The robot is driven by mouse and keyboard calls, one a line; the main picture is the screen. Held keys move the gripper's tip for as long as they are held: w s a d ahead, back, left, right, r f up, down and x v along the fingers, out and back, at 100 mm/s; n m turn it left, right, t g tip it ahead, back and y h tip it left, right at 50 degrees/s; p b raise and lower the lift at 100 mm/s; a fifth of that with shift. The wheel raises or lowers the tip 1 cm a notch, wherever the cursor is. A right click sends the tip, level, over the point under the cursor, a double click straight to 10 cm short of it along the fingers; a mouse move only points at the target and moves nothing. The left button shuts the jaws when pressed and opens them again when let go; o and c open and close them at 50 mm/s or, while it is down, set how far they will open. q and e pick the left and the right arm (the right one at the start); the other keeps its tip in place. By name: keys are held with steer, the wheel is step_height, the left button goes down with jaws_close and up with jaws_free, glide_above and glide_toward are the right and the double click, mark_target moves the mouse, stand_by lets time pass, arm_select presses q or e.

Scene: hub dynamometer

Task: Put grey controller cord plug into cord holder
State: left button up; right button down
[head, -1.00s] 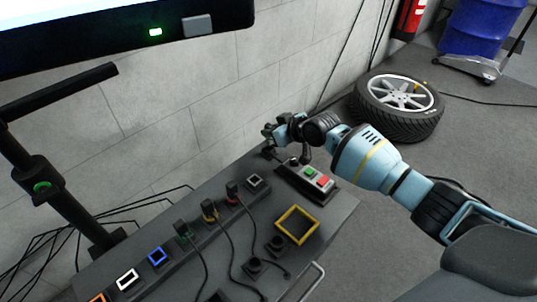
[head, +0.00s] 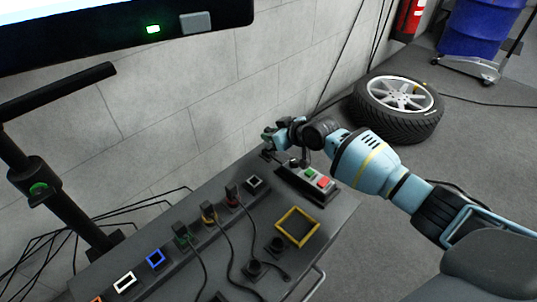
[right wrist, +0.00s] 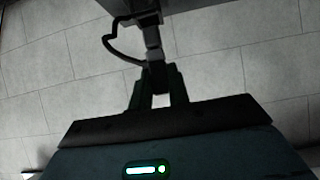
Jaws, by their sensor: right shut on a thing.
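My right gripper (head: 268,139) is at the far end of the console, by the wall. In the right wrist view its two fingers (right wrist: 155,76) close on a small grey plug-like piece (right wrist: 152,40), which I take to be the grey controller cord plug. A thin dark cord loops beside it. The plug is too small to make out in the head view. A control box with green and red buttons (head: 317,178) lies just below the gripper. I cannot tell which fitting is the cord holder. My left gripper is out of view.
The console (head: 335,222) carries a yellow square frame (head: 297,227), corded plugs, small coloured frames and round black sockets (head: 277,244). A monitor (head: 130,30) overhangs at the upper left. A wheel (head: 398,105) lies on the floor behind my right arm.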

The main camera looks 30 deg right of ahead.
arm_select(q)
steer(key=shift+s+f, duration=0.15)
arm_select(e)
steer(key=shift+f, duration=0.3)
arm_select(q)
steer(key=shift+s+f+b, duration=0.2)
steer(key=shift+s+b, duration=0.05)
steer(key=shift+b, duration=0.05)
arm_select(e)
steer(key=shift+f, duration=0.3)
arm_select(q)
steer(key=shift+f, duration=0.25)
arm_select(e)
steer(key=shift+f, duration=0.45)
arm_select(q)
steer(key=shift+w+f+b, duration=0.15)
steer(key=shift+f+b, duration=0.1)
steer(key=shift+b, duration=0.2)
arm_select(e)
steer(key=shift+f, duration=0.4)
steer(key=c, duration=1.7)
jaws_free()
steer(key=shift+c, duration=0.2)
steer(key=o, duration=0.5)
steer(key=shift+r, duration=0.1)
